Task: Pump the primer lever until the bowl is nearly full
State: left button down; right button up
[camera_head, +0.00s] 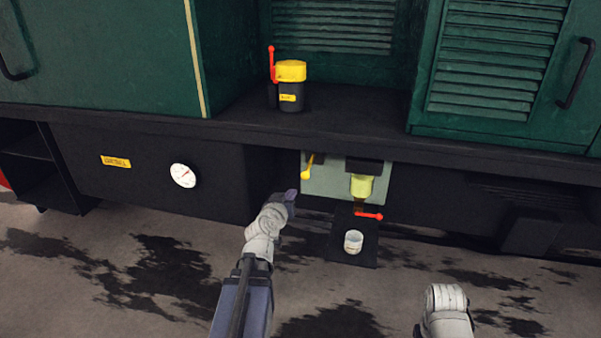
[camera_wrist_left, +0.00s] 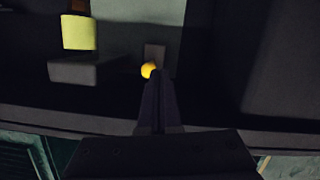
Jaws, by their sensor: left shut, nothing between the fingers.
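The yellow primer lever (camera_head: 309,165) is on the left of a grey-green panel (camera_head: 330,185) under the ledge. The bowl (camera_head: 361,186), pale yellow-green, hangs at the right of the panel; I cannot tell its fill level. My left gripper (camera_head: 291,196) is shut and empty, just below and left of the lever. In the left wrist view the shut fingers (camera_wrist_left: 156,82) point at the lever's round yellow end (camera_wrist_left: 149,69); I cannot tell whether they touch. The bowl (camera_wrist_left: 78,32) shows there at upper left. Only part of my right arm shows at the bottom right of the head view.
A red tap handle (camera_head: 370,216) is below the bowl, and a white cup (camera_head: 353,242) stands under it on a dark plate. A yellow-topped black canister (camera_head: 291,92) stands on the ledge (camera_head: 345,115). A gauge (camera_head: 183,175) is left. The stained floor in front is clear.

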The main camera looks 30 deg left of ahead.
pick_arm(q)
notch_tip(320, 180, up, 10)
jog(key=w+p, duration=0.1)
jog(key=p, duration=0.8)
jog(key=shift+w+f, duration=0.2)
jog(key=shift+w, duration=0.05)
jog(key=b, duration=0.3)
send_near(310, 165)
jog(key=w+a+r, duration=0.3)
jog(key=w+r, duration=0.1)
jog(key=w, duration=0.1)
jog(key=shift+s+d+f+b, duration=0.1)
jog(key=shift+d+f+b, duration=0.1)
jog(key=shift+f+b, duration=0.35)
jog(key=shift+s+d+f+b, duration=0.15)
jog(key=shift+f+b, duration=0.2)
jog(key=shift+f, duration=0.3)
jog(key=shift+w+d+f+b, duration=0.15)
jog(key=shift+d+f+b, duration=0.1)
jog(key=shift+f+b, duration=0.6)
